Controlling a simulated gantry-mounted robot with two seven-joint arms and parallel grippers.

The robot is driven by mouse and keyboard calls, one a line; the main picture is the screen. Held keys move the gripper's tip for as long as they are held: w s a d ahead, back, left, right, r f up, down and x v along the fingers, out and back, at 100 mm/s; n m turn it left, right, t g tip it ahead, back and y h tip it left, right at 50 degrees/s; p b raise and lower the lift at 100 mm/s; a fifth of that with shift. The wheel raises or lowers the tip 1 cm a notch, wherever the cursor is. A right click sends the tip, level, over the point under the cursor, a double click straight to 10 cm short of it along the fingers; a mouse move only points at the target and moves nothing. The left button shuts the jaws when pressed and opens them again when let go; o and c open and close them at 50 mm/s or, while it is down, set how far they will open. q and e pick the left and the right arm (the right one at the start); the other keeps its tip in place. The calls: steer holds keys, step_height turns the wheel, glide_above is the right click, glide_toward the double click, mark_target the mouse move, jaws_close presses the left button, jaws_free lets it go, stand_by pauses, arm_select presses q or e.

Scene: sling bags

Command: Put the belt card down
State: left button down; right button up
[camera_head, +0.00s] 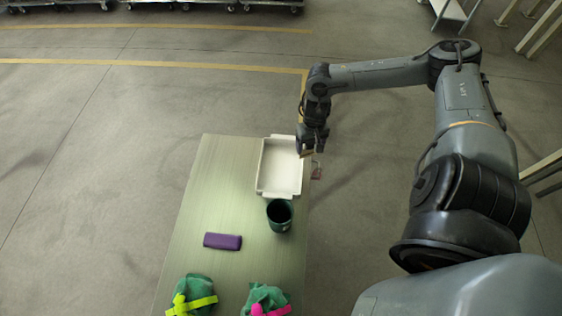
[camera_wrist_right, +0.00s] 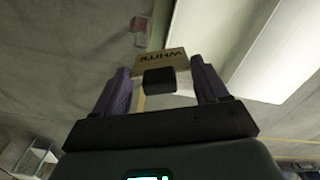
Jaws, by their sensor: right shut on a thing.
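My right gripper (camera_head: 306,152) is over the right side of the white tray (camera_head: 262,168), near the table's right edge. In the right wrist view, my right gripper (camera_wrist_right: 163,88) is shut on a small tan card (camera_wrist_right: 173,63) printed with dark letters that seem to read "WHITE", upside down. The card is mostly hidden by the gripper in the head view. The tray also shows in the right wrist view (camera_wrist_right: 232,40), beside and beyond the fingers. I cannot tell how high the card is. My left gripper is not in view.
A dark green cup (camera_head: 279,216) stands below the tray. A purple case (camera_head: 222,241) lies on the table (camera_head: 215,190). Green bags with yellow (camera_head: 195,284) and pink (camera_head: 262,294) straps are at the near end.

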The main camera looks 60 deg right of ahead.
steer(key=shift+w+a+f+b, duration=0.15)
steer(key=shift+w+a+f, duration=0.6)
steer(key=shift+w+f, duration=0.8)
steer(key=shift+w+a+f+b, duration=0.15)
steer(key=shift+w+a+f, duration=0.6)
steer(key=shift+w+f, duration=0.85)
steer(key=shift+w+a+f+b, duration=0.15)
steer(key=shift+w+a+f, duration=0.6)
steer(key=shift+w+f, duration=0.8)
steer(key=shift+s+f, duration=0.25)
steer(key=shift+s, duration=0.05)
steer(key=shift+f, duration=0.1)
steer(key=o, duration=1.1)
